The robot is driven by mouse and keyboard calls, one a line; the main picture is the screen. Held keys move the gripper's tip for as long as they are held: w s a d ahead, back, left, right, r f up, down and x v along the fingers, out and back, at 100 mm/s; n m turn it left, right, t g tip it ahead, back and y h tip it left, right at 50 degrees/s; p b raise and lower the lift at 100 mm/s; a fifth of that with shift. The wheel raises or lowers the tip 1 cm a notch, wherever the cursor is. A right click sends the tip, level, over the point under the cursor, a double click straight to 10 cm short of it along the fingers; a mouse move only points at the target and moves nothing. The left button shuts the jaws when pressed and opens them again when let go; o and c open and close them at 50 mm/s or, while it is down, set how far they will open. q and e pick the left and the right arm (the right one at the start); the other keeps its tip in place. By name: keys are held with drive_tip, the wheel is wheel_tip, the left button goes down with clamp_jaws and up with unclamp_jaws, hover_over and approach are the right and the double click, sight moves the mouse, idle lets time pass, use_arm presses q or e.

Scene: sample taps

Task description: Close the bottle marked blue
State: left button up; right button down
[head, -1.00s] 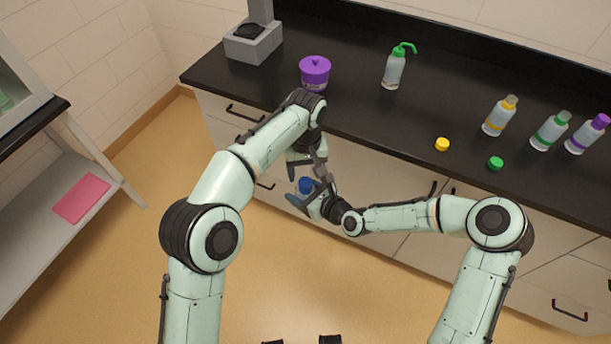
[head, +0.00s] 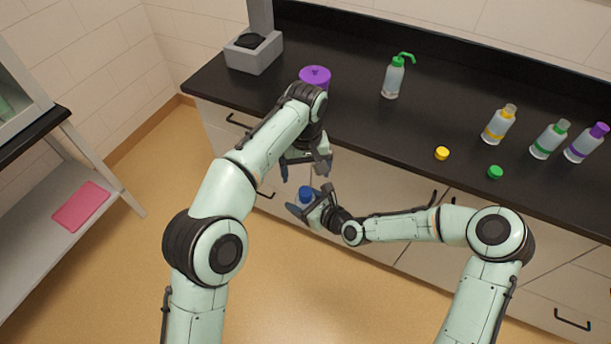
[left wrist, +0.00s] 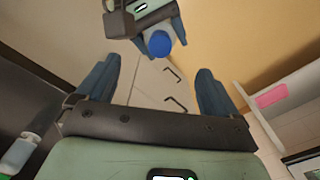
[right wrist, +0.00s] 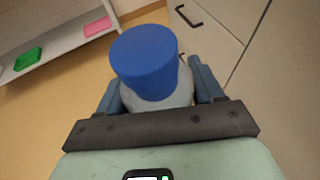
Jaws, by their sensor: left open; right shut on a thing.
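My right gripper (head: 309,200) is shut on the bottle marked blue and holds it off the counter, in front of the drawers. The pale bottle body (right wrist: 158,103) shows between its fingers in the right wrist view. A blue cap (right wrist: 145,62) sits over the bottle's top; it also shows in the head view (head: 306,194) and the left wrist view (left wrist: 159,43). I cannot tell how tightly it is seated. My left gripper (head: 306,171) is open and empty, above and apart from the cap. The bottle's lower part is hidden.
On the black counter (head: 370,120) are a yellow cap (head: 442,153), a green cap (head: 495,172), a yellow-marked bottle (head: 498,125), a green-marked one (head: 548,140), a purple-capped one (head: 586,143), a green-topped wash bottle (head: 393,78) and a purple container (head: 315,76). The counter's front edge is near both hands.

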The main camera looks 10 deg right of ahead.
use_arm(q)
drive_tip(key=shift+r, duration=2.05)
